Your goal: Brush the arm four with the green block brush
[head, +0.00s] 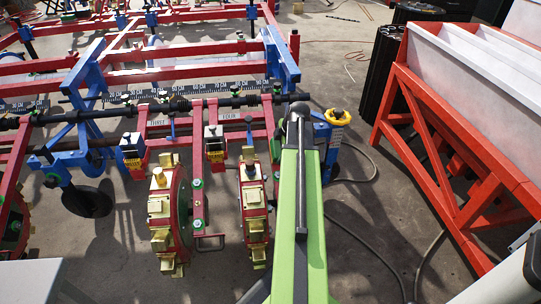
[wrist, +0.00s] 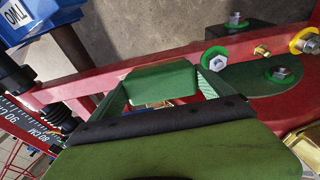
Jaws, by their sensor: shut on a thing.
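In the wrist view my gripper (wrist: 161,88) is shut on the green block brush (wrist: 160,80), held between its two fingers. A pale strip shows at the block's lower edge. The block overlaps a red bar (wrist: 75,88) of the planter in this view; I cannot tell whether they touch. In the head view arm four (head: 238,136) is the red arm under the "FOUR" label, left of my green arm. My gripper and the brush are hidden there behind my arm.
The arm labelled "THREE" (head: 160,124) stands left of arm four. Punch wheels (head: 254,205) with yellow blocks hang below. A red-framed grey hopper (head: 470,60) stands at the right. A blue jack with a yellow top (head: 338,117) is close right. Hoses cross the open floor.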

